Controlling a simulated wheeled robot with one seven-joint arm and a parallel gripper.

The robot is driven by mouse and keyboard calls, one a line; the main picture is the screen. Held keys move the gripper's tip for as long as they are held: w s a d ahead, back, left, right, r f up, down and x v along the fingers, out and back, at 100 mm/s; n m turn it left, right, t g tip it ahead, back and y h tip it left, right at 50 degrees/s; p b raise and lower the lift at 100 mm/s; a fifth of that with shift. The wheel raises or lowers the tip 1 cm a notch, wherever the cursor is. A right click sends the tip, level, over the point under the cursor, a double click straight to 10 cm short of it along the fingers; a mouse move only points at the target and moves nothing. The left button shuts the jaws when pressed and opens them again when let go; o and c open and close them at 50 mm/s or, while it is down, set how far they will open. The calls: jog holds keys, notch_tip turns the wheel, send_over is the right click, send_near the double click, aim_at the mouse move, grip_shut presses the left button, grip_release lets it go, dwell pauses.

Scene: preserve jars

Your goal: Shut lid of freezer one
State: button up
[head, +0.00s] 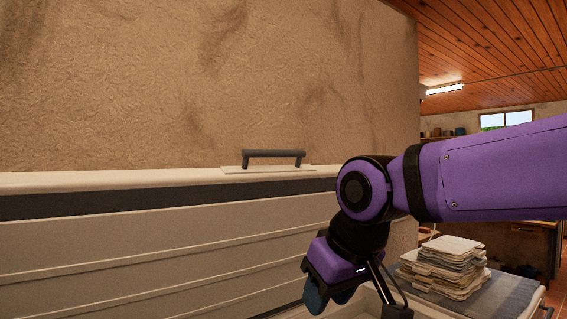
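A large off-white ridged panel (150,240) with a dark strip (150,203) along its upper edge fills the left and middle of the head view. It looks like the inner face of a freezer lid standing raised; no number or label shows. A dark bar handle (273,154) sits on a pale plate at its top edge. My gripper (322,302) hangs pointing down at the lower middle, below and right of the handle and apart from it. Its fingertips are partly hidden and near the frame's bottom edge, so its opening is unclear. A pale rim (355,306) shows behind it.
A rough plaster wall (200,80) stands behind the panel. A room with a window (506,119) opens at the far right.

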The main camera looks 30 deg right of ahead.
jog(key=shift+o, duration=0.4)
jog(key=w+d+r+m, duration=0.2)
jog(key=w+r+m, duration=0.2)
jog(key=w+r, duration=0.4)
notch_tip(320, 180, up, 3)
jog(key=shift+w+d+r+g, duration=0.2)
jog(key=shift+w+d+g, duration=0.05)
jog(key=shift+d+g, duration=0.1)
jog(key=w+d+r+m+g, duration=0.1)
jog(key=w+d+r+m, duration=0.3)
jog(key=w+r, duration=0.35)
jog(key=w+d+r+m+g, duration=0.1)
jog(key=w+d+r+m, duration=0.2)
jog(key=w+r+m, duration=0.35)
jog(key=w+d+r+m, duration=0.35)
jog(key=w+r, duration=0.35)
jog(key=w, duration=0.3)
jog(key=shift+d+x, duration=0.15)
jog(key=shift+x, duration=2.5)
jog(key=shift+d+x, duration=0.1)
jog(key=shift+x, duration=2.55)
grip_shut()
